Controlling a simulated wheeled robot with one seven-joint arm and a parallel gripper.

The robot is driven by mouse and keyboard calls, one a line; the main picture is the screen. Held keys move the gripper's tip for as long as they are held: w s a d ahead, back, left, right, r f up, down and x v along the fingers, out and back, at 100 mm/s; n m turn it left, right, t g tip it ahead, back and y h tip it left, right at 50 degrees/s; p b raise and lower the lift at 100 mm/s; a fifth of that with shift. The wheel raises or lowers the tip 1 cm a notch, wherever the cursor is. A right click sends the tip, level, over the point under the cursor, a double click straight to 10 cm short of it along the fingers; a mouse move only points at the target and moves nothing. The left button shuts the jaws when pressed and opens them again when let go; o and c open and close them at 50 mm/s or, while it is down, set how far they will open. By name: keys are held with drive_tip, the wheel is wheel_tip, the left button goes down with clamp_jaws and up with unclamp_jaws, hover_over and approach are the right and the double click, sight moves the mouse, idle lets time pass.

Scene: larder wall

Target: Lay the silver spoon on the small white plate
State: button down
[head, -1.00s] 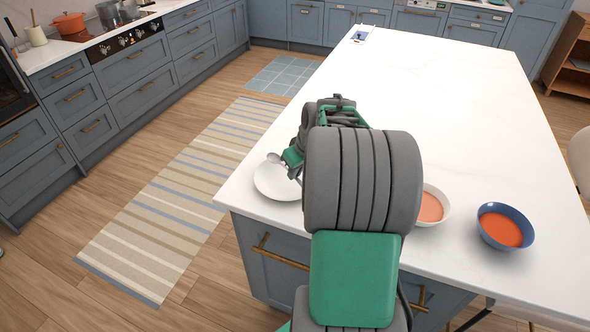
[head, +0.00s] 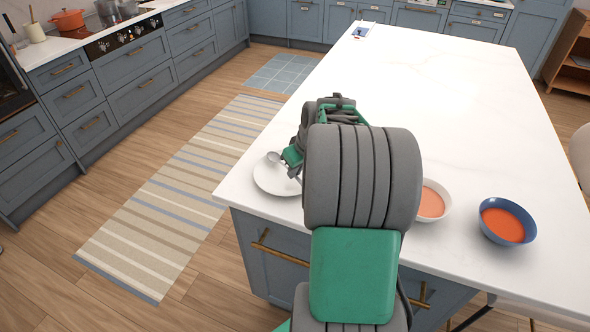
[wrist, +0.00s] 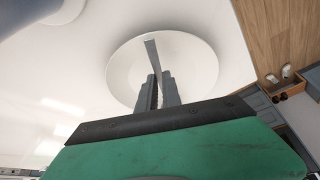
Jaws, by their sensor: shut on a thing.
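The small white plate (head: 268,181) lies near the left front corner of the white island top, and it also shows in the wrist view (wrist: 195,60). My gripper (wrist: 162,88) is shut on the silver spoon (wrist: 152,52), whose narrow part stands between the fingers. In the head view the spoon (head: 273,157) shows as a small grey shape over the plate. The spoon appears over the plate; I cannot tell whether it touches it. My arm hides part of the plate's right side and most of the gripper in the head view.
A white bowl (head: 446,207) and a blue bowl (head: 532,232), both with orange-red contents, stand right of my arm. The island top (head: 440,90) is clear behind them, apart from a small item (head: 360,31) at the far end. The island's left edge is close to the plate.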

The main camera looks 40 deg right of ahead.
drive_tip(key=shift+f, duration=0.2)
drive_tip(key=c, duration=1.5)
unclamp_jaws()
drive_tip(key=shift+o, duration=0.2)
drive_tip(key=shift+r, duration=0.1)
drive_tip(key=b+v, duration=0.1)
drive_tip(key=v, duration=0.6)
drive_tip(key=shift+s+r, duration=0.2)
drive_tip(key=shift+r, duration=0.1)
